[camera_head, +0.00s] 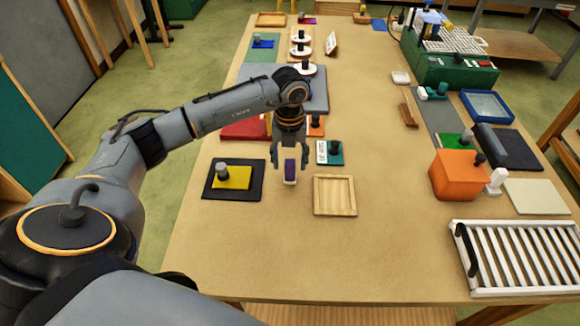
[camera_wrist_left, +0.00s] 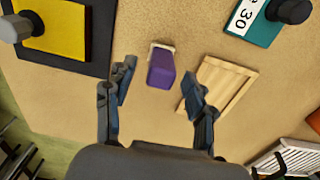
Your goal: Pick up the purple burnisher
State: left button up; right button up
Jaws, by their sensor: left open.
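The purple burnisher (camera_head: 290,170) stands on the tan table, between the black mat with the yellow block and the shallow wooden tray. It has a pale end or base that shows in both views. In the left wrist view the burnisher (camera_wrist_left: 161,70) lies just beyond the fingertips, roughly between their lines. My left gripper (camera_head: 290,163) points down over it, its fingers apart on either side; in the left wrist view the gripper (camera_wrist_left: 158,92) is open and empty. I cannot tell the exact height gap. My right gripper is not in view.
A wooden tray (camera_head: 334,196) sits close on the right. A black mat (camera_head: 213,192) with a yellow block (camera_head: 232,178) is on the left. A teal block (camera_head: 335,155) with a knob stands behind. An orange box (camera_head: 455,180) and white rack (camera_head: 515,262) are farther right. The front table is clear.

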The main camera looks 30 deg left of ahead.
pick_arm(q)
jog(key=shift+f, duration=0.8)
jog(key=c, duration=0.9)
grip_shut()
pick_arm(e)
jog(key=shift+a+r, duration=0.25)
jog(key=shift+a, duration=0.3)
pick_arm(q)
jog(key=shift+r, duration=0.1)
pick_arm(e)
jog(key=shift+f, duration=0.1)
pick_arm(q)
jog(key=shift+w+r+b, duration=0.1)
jog(key=shift+r+b, duration=0.4)
jog(key=shift+r, duration=0.05)
jog(key=shift+r+b, duration=0.55)
jog(key=shift+r, duration=0.1)
jog(key=s+a+r+b, duration=0.3)
jog(key=s+r+b, duration=0.2)
jog(key=s+r, duration=0.5)
jog(key=shift+s+a+r, duration=0.2)
jog(key=shift+s+r, duration=0.05)
jog(key=shift+s, duration=1.65)
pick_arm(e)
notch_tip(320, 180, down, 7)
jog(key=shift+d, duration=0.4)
